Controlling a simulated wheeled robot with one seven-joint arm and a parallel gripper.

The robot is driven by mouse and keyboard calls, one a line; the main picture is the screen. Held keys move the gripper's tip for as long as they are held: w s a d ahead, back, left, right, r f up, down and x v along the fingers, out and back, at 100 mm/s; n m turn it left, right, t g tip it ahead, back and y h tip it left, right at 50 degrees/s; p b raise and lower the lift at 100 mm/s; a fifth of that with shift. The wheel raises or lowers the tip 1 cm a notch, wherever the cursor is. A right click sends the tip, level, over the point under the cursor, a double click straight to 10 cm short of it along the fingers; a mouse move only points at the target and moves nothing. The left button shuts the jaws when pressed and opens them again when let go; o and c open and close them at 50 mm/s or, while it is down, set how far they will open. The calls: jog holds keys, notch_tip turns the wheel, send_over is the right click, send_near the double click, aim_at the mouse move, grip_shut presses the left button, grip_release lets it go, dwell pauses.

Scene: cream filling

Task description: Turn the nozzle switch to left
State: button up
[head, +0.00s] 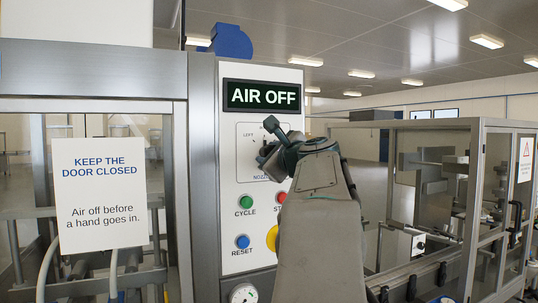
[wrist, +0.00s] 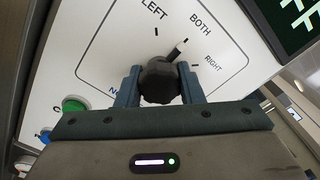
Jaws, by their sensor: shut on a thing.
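The nozzle switch is a dark round knob (wrist: 160,84) on the white panel, in the middle of the wrist view. Its pointer, with a white tip, points toward the BOTH label (wrist: 200,25), between the LEFT label (wrist: 154,12) and the RIGHT label (wrist: 213,62). My gripper (wrist: 160,90) is shut on the knob, one finger on each side. In the head view my gripper (head: 268,147) is at the panel and hides most of the switch and its labels. The LEFT label (head: 248,135) still shows there.
A display (head: 262,96) above reads AIR OFF. Below are a green CYCLE button (head: 246,202), a blue RESET button (head: 242,242) and a red button (head: 281,197), partly hidden by my arm. A door sign (head: 100,195) hangs at left; a framed machine (head: 430,200) stands at right.

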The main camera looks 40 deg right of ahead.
jog(key=shift+b, duration=0.3)
jog(key=n+b, duration=0.3)
jog(key=n, duration=0.1)
jog(key=shift+f, duration=0.15)
jog(key=n+b, duration=0.3)
jog(key=n, duration=0.1)
jog(key=shift+n, duration=0.4)
jog(key=shift+r, duration=0.2)
jog(key=o, duration=1)
jog(key=b+v, duration=0.3)
jog(key=v, duration=1)
jog(key=shift+s+b, duration=0.4)
jog(key=shift+s, duration=0.05)
